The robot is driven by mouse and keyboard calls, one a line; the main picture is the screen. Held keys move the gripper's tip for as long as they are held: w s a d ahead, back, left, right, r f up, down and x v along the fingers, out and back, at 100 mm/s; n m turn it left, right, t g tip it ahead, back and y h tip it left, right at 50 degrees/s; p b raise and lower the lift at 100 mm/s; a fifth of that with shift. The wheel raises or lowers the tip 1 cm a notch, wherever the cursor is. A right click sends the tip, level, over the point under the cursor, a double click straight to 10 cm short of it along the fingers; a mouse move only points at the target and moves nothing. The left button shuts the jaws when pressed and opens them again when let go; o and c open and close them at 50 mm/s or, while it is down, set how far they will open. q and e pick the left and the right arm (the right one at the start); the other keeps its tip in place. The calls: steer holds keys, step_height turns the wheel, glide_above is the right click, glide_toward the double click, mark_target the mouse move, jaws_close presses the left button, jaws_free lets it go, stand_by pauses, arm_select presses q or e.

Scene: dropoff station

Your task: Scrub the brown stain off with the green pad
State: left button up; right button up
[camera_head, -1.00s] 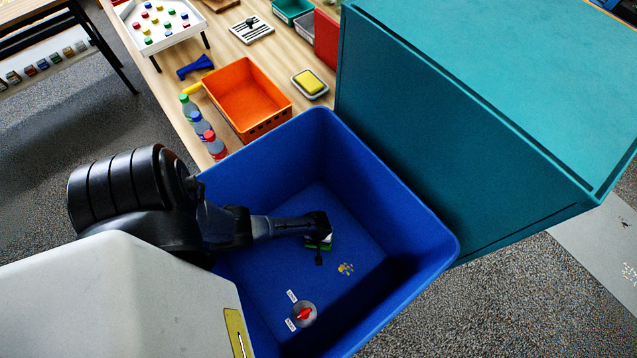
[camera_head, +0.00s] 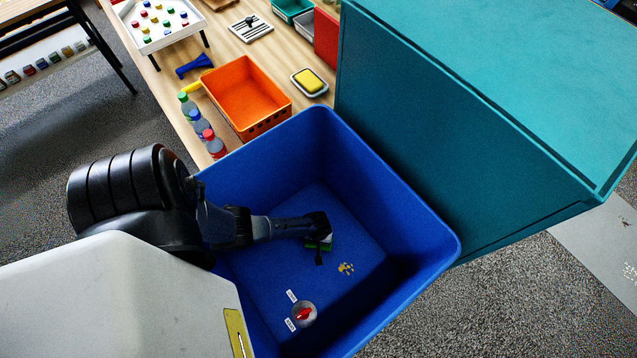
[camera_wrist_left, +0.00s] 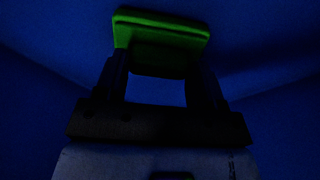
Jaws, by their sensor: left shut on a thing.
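The green pad (camera_head: 320,247) is down inside the blue bin, mostly hidden under my left gripper (camera_head: 319,240) in the head view. In the left wrist view the green pad (camera_wrist_left: 162,35) is held between the two fingers of my left gripper (camera_wrist_left: 158,72). A small, patchy yellow-brown stain (camera_head: 345,268) is on the bin floor, a little to the right of and below the pad in the head view. The pad is apart from the stain in that view; whether it touches the floor I cannot tell. My right gripper is not in view.
The blue bin (camera_head: 415,225) has high walls around my left arm. A red knob (camera_head: 304,314) with white labels is on its floor, below the stain. A large teal box (camera_head: 430,130) stands right. An orange basket (camera_head: 247,95), bottles and a yellow sponge (camera_head: 308,81) are on the table behind.

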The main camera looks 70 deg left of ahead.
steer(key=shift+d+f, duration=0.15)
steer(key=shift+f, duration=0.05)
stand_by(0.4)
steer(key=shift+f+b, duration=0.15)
steer(key=shift+b, duration=0.2)
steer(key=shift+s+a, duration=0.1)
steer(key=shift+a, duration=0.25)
